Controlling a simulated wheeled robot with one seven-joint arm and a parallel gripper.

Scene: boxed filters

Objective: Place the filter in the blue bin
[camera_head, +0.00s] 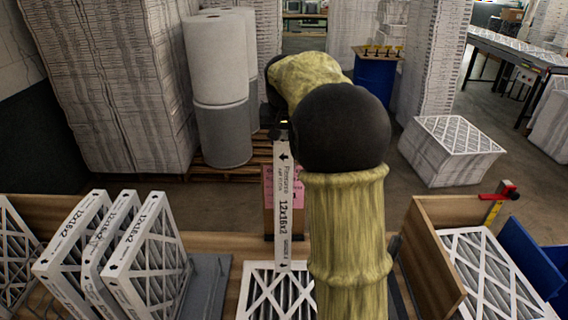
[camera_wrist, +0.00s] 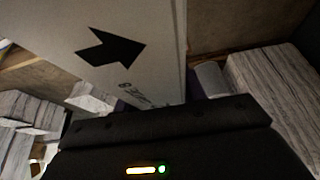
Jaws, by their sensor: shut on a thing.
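My gripper (camera_head: 279,132) is shut on the top end of a white-framed filter (camera_head: 283,210) marked 12x16x2, which hangs upright with its narrow edge toward the head camera. My arm hides part of the gripper and what lies to the right of the filter. In the wrist view the filter (camera_wrist: 120,45) shows a black arrow and rises from the dark gripper body (camera_wrist: 165,125). Blue panels (camera_head: 530,250), perhaps the blue bin, stand at the right edge, apart from the filter; their inside is hidden.
Several upright filters (camera_head: 145,255) stand at left. Another filter (camera_head: 262,292) lies flat below the held one. A wooden box (camera_head: 432,262) with filters (camera_head: 485,275) is at right. A blue container (camera_head: 375,82) with yellow-topped items, white rolls (camera_head: 222,90) and filter stacks stand behind.

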